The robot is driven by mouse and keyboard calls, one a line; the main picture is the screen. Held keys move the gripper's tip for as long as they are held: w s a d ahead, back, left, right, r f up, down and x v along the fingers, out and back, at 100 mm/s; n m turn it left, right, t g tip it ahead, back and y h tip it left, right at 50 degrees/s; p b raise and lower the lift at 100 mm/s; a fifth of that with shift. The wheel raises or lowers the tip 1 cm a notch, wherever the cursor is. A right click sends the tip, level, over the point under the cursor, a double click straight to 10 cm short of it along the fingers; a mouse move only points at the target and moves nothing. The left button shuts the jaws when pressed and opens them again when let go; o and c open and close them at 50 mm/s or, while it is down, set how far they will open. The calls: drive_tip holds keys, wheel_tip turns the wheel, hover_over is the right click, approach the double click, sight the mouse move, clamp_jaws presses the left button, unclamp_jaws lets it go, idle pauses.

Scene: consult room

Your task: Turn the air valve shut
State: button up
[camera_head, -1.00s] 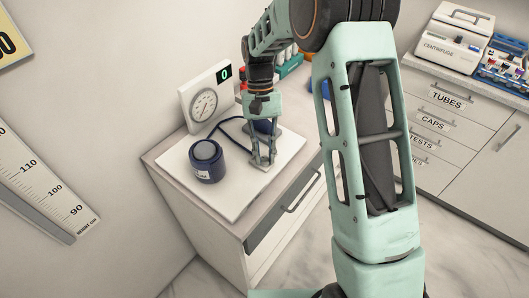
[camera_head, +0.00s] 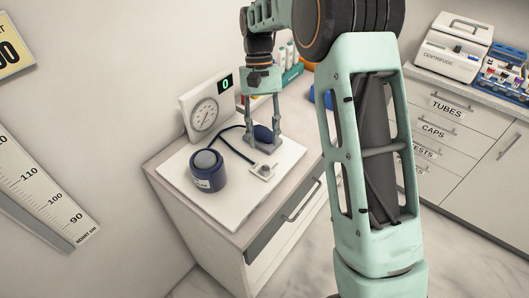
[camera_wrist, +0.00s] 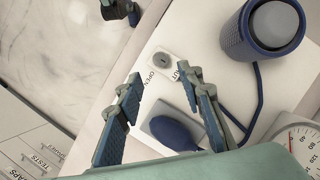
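The air valve (camera_head: 264,171) is a small knob on a pale plate at the front of the white board. In the wrist view the valve (camera_wrist: 163,60) shows as a round grey knob beyond my fingertips, with OPEN lettering at its left and partly covered lettering at its right. I cannot tell its exact setting. My gripper (camera_head: 264,143) points down behind the valve, fingers spread apart and empty. In the wrist view my gripper (camera_wrist: 160,78) has its fingertips either side of a clear gap. The dark blue bulb (camera_head: 263,132) lies between and behind the fingers.
A blue cuff cylinder (camera_head: 208,173) stands on the white board (camera_head: 233,205), left of the valve. A dial gauge (camera_head: 205,112) stands behind, beside a display reading 0. A dark hose joins the parts. The cabinet's front edge is close to the valve.

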drive_tip(key=shift+v, duration=1.9)
